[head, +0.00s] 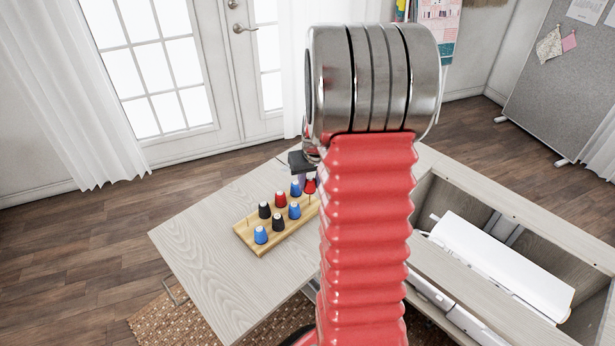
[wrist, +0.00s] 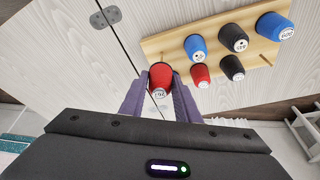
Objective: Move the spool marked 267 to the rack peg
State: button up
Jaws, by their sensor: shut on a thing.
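My gripper (wrist: 160,98) is shut on a red spool (wrist: 158,79) with a white label. The label is upside down and too small to read surely. The purple fingers are on either side of the spool. The wooden rack (wrist: 157,44) lies beyond, and the held spool shows at its left end; I cannot tell its height over the rack. In the head view my gripper (head: 303,172) is at the rack's (head: 262,250) far right end, with the red spool (head: 310,186) below it. A bare peg (wrist: 266,60) shows at the rack's near right in the wrist view.
On the rack stand a blue spool (wrist: 195,47), another red spool (wrist: 201,76), two black spools (wrist: 233,38) and a blue spool marked 600 (wrist: 284,34). The pale tabletop (head: 200,235) is clear left of the rack. An open cabinet compartment (head: 440,195) lies to the right.

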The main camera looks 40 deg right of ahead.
aim_at(310, 191)
jog(key=shift+f, duration=2.25)
dwell(1.2)
jog(key=o, duration=1.1)
jog(key=shift+r, duration=0.1)
jog(key=shift+s+r, duration=0.2)
jog(key=shift+r, duration=0.3)
jog(key=v, duration=1.2)
jog(key=shift+a+r, duration=0.2)
jog(key=shift+s, duration=0.15)
